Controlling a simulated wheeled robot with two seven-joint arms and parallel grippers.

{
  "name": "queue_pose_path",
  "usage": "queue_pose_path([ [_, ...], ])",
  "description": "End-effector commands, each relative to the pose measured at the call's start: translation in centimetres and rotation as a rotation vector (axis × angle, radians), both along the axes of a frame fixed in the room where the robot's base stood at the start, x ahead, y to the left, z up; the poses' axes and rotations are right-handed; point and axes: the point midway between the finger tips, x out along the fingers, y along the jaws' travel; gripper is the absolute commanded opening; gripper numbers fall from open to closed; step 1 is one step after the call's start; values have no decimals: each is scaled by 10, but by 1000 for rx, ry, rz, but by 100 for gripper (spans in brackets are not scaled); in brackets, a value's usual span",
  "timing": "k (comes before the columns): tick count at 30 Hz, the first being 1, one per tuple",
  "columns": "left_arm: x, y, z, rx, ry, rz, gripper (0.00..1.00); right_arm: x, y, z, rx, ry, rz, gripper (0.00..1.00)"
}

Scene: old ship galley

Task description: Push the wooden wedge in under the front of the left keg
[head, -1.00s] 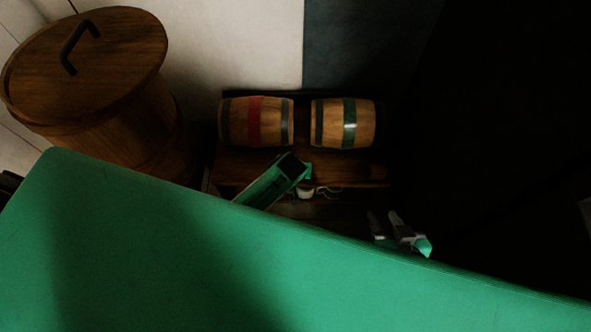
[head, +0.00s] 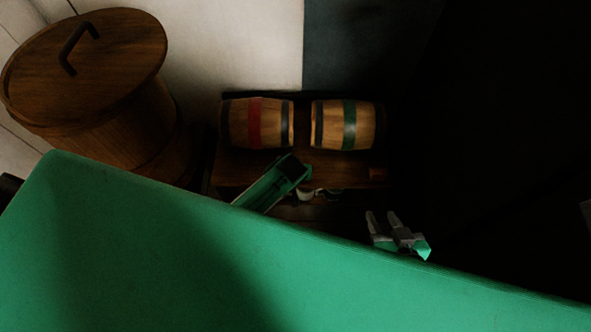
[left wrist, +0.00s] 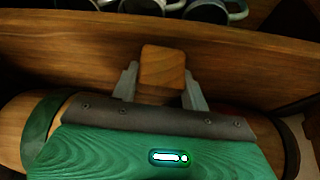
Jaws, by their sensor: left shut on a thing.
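The left keg (head: 272,123), with a red band, lies on its side on a dark wooden shelf (head: 235,172). My left gripper (left wrist: 162,84) is shut on a wooden block, the wedge (left wrist: 163,66), with a finger on each side of it. In the head view my left gripper's green body covers its fingertips and the wedge, in front of the kegs. My right gripper (head: 383,224) is open and empty, below the shelf's right end.
The right keg (head: 333,125), with a green band, lies beside the left one with a narrow gap. Mugs (left wrist: 208,12) are by the shelf edge. A lidded barrel (head: 110,100) stands at the left.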

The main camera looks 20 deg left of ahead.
Motion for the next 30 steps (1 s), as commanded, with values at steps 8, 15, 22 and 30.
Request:
queue_pose_path([
  [8, 0, 0, 14, -1, 0, 0, 32, 0, 0, 16, 1, 0, 1, 36],
  [15, 0, -1, 31, -1, 0, 0, 32, 0, 0, 36, 0, 0, 0, 36],
  [22, 0, 0, 42, 0, 0, 0, 32, 0, 0, 49, 0, 0, 0, 36],
  [30, 0, 0, 40, 0, 0, 0, 32, 0, 0, 48, 0, 0, 0, 36],
])
